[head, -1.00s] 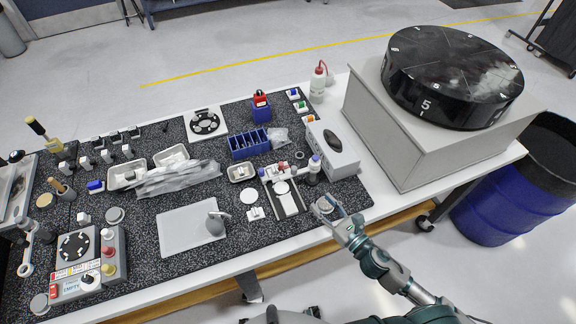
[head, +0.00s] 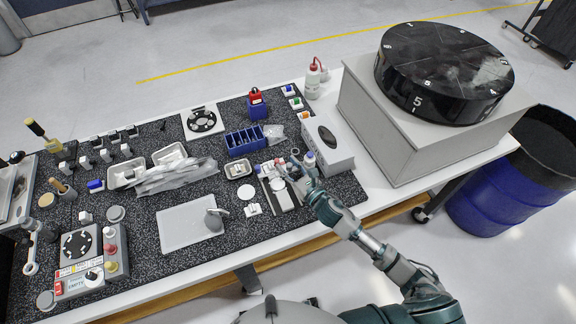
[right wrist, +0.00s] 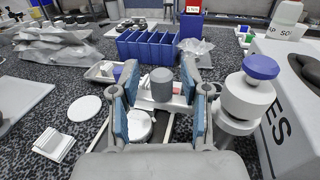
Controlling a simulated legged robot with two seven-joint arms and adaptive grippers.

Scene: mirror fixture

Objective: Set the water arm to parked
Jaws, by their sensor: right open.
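No part is clearly marked as the water arm. A pale arm-like piece with a ring end (head: 31,266) sits at the left of the bench in the head view, beside the machine's edge; I cannot tell whether it is the water arm. My right gripper (head: 287,160) is over a small white fixture (head: 284,197) at the bench's middle right. In the right wrist view the right gripper (right wrist: 161,75) is open, its blue-padded fingers on either side of a grey cylinder (right wrist: 162,84). I cannot tell whether they touch it. My left gripper is not in view.
A grey box (head: 330,152) and a large black drum (head: 445,75) stand to the right. A pale mat (head: 185,232) lies left.

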